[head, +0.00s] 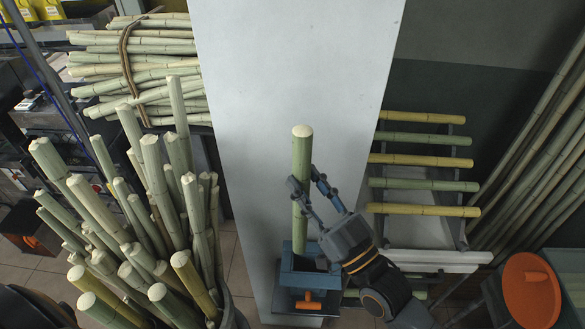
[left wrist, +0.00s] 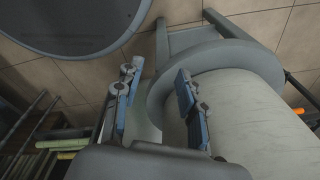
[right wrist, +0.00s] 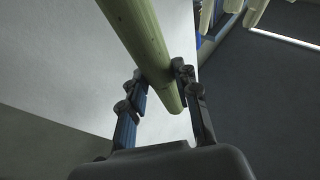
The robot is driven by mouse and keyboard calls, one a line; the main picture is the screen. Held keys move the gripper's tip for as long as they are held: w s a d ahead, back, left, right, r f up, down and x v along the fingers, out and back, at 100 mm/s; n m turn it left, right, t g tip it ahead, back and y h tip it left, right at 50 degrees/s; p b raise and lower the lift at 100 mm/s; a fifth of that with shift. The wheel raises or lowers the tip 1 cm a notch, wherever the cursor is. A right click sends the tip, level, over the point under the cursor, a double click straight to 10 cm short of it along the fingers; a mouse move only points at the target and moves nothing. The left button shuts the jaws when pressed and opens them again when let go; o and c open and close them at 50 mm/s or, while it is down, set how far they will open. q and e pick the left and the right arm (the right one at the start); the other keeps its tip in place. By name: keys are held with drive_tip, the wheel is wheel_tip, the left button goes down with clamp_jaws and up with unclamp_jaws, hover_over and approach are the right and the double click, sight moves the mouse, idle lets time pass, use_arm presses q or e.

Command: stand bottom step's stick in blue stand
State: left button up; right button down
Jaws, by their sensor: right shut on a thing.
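My right gripper (head: 306,190) is shut on a pale green stick (head: 301,155) and holds it nearly upright over the blue stand (head: 301,279). The stick's lower end is at the stand's open top; I cannot tell whether it rests inside. In the right wrist view the stick (right wrist: 145,40) runs between the fingers (right wrist: 158,88). The stepped rack (head: 459,228) at the right bears several yellow and green sticks. My left gripper (left wrist: 156,95) is open and empty, seen only in the left wrist view.
An orange handle (head: 308,300) is on the stand's front. A container of many upright canes (head: 140,220) stands at the left, with a tied cane bundle (head: 140,60) behind. Long canes (head: 540,150) lean at the right. An orange disc (head: 531,290) is at lower right.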

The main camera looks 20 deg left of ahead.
drive_tip(key=shift+s+d, duration=0.5)
drive_tip(key=shift+d, duration=0.3)
use_arm(q)
drive_tip(key=s+d+f+b, duration=0.1)
drive_tip(key=s+d, duration=0.3)
drive_tip(key=d, duration=0.2)
use_arm(e)
drive_tip(key=shift+s+d+f, duration=0.1)
drive_tip(key=shift+d+f, duration=0.1)
drive_tip(key=shift+f, duration=0.25)
drive_tip(key=shift+w+a+f+b, duration=0.2)
drive_tip(key=shift+a+f+b, duration=0.2)
drive_tip(key=shift+f+b, duration=0.3)
drive_tip(key=b, duration=0.4)
hover_over(305, 228)
drive_tip(key=s+d, duration=0.1)
drive_tip(key=d, duration=0.1)
wheel_tip(305, 228, down, 5)
drive_tip(key=f+b, duration=0.3)
drive_tip(key=shift+a+f, duration=0.3)
use_arm(q)
wheel_tip(305, 228, down, 11)
drive_tip(key=w+a+b, duration=0.1)
drive_tip(key=a+b, duration=0.1)
drive_tip(key=b, duration=0.1)
drive_tip(key=shift+a+f, duration=0.15)
drive_tip(key=shift+a, duration=0.15)
use_arm(e)
drive_tip(key=shift+f, duration=1.6)
